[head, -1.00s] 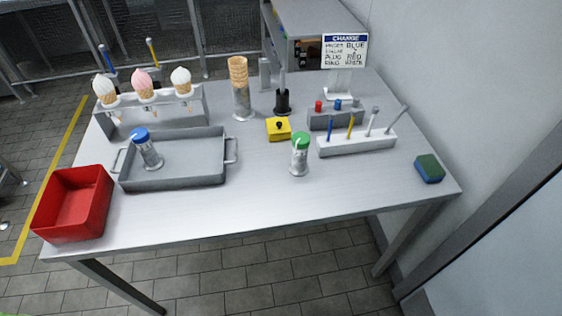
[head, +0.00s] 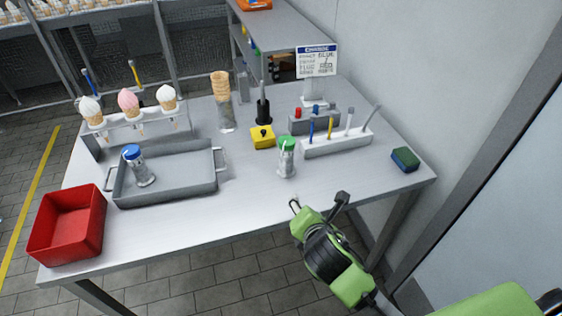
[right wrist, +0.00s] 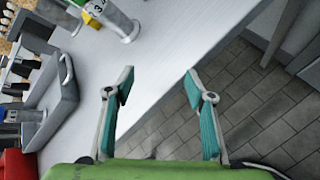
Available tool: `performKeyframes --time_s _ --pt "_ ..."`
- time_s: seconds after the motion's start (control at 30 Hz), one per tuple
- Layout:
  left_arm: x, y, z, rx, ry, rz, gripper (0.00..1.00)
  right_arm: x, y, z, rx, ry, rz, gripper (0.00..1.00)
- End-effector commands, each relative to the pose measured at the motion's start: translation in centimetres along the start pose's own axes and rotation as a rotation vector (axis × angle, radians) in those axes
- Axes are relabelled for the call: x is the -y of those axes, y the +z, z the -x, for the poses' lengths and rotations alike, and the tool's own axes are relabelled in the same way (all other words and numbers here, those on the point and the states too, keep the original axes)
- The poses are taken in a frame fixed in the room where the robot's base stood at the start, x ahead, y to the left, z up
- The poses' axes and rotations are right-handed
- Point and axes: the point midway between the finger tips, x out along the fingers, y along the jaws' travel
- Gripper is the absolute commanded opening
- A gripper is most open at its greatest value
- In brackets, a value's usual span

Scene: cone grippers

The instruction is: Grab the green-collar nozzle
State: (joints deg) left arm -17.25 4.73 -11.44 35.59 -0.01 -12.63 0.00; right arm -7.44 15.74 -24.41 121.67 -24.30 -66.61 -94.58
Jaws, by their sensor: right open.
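The green-collar nozzle (head: 287,168) stands upright on the table, a pale cylinder with a green top, right of the grey tray. My right gripper (head: 318,202) is at the table's front edge, nearer to me than the nozzle and apart from it. In the right wrist view its teal-padded fingers (right wrist: 159,80) are spread with nothing between them. A metallic cylinder near the top of that view (right wrist: 120,25) looks like this nozzle, but its collar is unclear. A similar blue-collar nozzle (head: 144,175) stands in the tray. My left gripper is out of view.
The yellow block (head: 263,139) and a white holder with several pens (head: 340,146) are close behind the nozzle. The grey tray (head: 190,188) and red bin (head: 66,246) are at left. A sponge (head: 405,159) is at right. The front table strip is clear.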

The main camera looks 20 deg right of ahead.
Motion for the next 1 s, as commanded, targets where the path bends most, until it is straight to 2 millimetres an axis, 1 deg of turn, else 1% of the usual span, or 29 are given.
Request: performKeyframes --time_s 0.03,0.1,0.2,0.3,0.4,0.47,0.57,0.8,0.9,1.0 --pt "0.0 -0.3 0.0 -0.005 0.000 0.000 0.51 -1.2 0.8 -0.4 0.030 0.028 0.114 0.50" --pt "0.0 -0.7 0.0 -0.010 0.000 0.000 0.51 -2.8 1.6 -0.8 0.072 0.061 0.279 0.50" --pt "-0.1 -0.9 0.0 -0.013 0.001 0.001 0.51 -4.7 2.6 -1.3 0.130 0.093 0.485 0.50" --pt "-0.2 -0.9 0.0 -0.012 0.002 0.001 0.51 -6.0 3.3 -1.5 0.176 0.109 0.634 0.50" --pt "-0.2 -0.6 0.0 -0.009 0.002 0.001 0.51 -6.7 3.6 -1.7 0.203 0.117 0.720 0.50" --pt "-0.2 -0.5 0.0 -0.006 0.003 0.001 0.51 -7.0 3.8 -1.9 0.211 0.118 0.744 0.50" --pt "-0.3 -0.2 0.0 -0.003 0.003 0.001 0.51 -7.2 4.0 -3.1 0.214 0.117 0.752 0.50" --pt "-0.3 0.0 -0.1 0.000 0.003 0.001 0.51 -8.0 4.6 -7.4 0.212 0.117 0.749 0.50" --pt "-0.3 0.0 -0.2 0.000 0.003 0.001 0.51 -8.3 4.8 -8.8 0.212 0.118 0.747 0.50" --pt "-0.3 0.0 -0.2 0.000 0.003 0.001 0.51 -8.4 4.9 -9.6 0.211 0.119 0.747 0.50"
